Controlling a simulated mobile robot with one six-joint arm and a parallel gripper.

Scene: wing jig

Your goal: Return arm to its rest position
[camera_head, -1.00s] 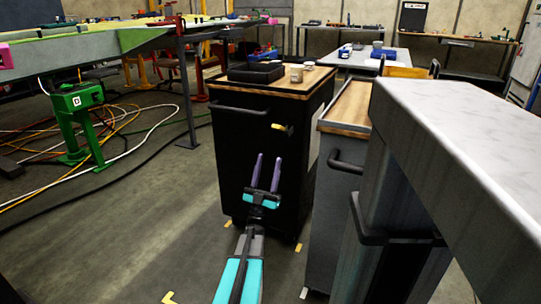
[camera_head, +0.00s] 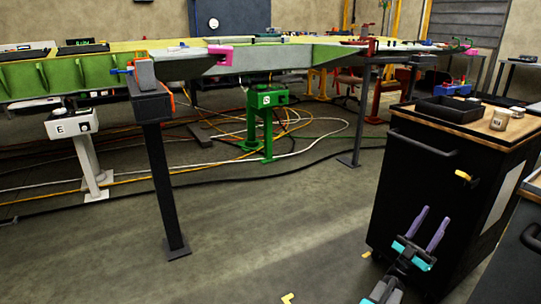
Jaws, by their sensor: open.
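My gripper (camera_head: 431,229) is at the lower right of the head view, with two purple fingers pointing up and apart. It is open and nothing shows between the fingers. My arm (camera_head: 386,290) reaches up from the bottom edge, partly cut off by the frame. The gripper shows in front of the black cart (camera_head: 410,195); I cannot tell how wide the gap between them is.
The black cart carries a black tray (camera_head: 450,109) and a small cup (camera_head: 500,119). Another cart (camera_head: 515,240) stands at the right edge. The wing jig's dark post (camera_head: 166,190) is at left. Cables (camera_head: 330,150) cross the floor behind; open floor lies in the middle.

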